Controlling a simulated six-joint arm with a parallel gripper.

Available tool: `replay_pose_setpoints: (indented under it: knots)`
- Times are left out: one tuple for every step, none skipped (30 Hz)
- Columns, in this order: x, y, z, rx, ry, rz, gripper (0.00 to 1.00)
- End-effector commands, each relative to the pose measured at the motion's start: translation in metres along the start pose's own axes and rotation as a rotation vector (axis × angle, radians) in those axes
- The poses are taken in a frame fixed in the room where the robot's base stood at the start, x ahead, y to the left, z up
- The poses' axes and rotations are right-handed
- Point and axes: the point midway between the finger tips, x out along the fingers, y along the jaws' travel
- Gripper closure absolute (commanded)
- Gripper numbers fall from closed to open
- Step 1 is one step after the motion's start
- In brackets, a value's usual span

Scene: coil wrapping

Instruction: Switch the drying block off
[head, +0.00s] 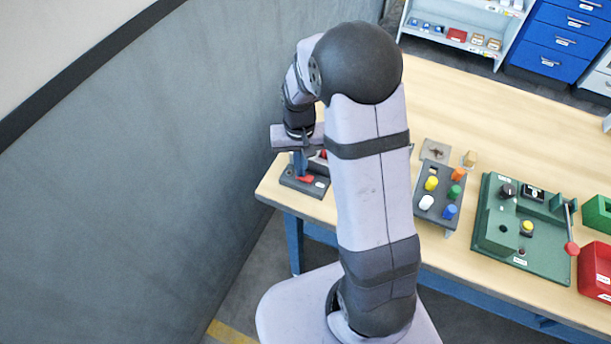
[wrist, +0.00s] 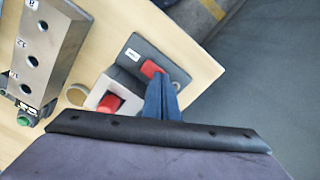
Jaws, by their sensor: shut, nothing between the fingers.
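A dark block (head: 290,184) stands at the near left corner of the table. It bears a red switch part (head: 305,179) and a white label. In the wrist view the dark block (wrist: 134,46) shows the red switch part (wrist: 150,68) beside the fingertips. My gripper (head: 299,172) points down over the block, its blue fingers (wrist: 156,82) together and empty. Whether they touch the red part I cannot tell. The label is too small to read, so I cannot confirm that this is the drying block, nor the switch position.
Beside the block is a light box with a red button (wrist: 109,103). A metal block with numbered holes (wrist: 41,55) and a green button (wrist: 25,119) lie further left in the wrist view. A rack of coloured knobs (head: 436,181) and a green panel (head: 495,243) stand right of my arm.

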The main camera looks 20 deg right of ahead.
Motion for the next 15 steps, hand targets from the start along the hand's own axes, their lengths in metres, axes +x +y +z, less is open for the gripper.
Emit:
replay_pose_setpoints:
  knots:
    - [0.0, 0.0, 0.002, 0.0, -0.004, 0.001, 1.0]
    - [-0.001, 0.0, 0.002, 0.0, -0.005, 0.001, 1.0]
    - [-0.003, 0.0, 0.002, 0.0, -0.005, 0.001, 1.0]
    - [-0.005, 0.0, 0.002, 0.0, -0.005, 0.001, 1.0]
    - [-0.007, 0.0, 0.002, 0.0, -0.004, 0.001, 1.0]
    - [-0.01, 0.0, 0.001, 0.0, -0.004, 0.001, 1.0]
    - [-0.012, 0.0, 0.001, 0.0, -0.004, 0.001, 1.0]
    - [-0.014, 0.0, 0.001, 0.0, -0.004, 0.001, 1.0]
    - [-0.018, 0.0, 0.001, 0.0, -0.003, 0.001, 1.0]
    - [-0.02, 0.0, 0.001, 0.0, -0.003, 0.001, 1.0]
    - [-0.022, 0.0, 0.001, 0.0, -0.003, 0.001, 1.0]
    - [-0.025, 0.0, 0.001, 0.0, -0.003, 0.001, 1.0]
    - [-0.027, 0.0, 0.001, 0.0, -0.003, 0.0, 1.0]
    - [-0.029, 0.0, 0.001, 0.0, -0.003, 0.0, 1.0]
    - [-0.032, 0.0, 0.001, 0.0, -0.003, 0.0, 1.0]
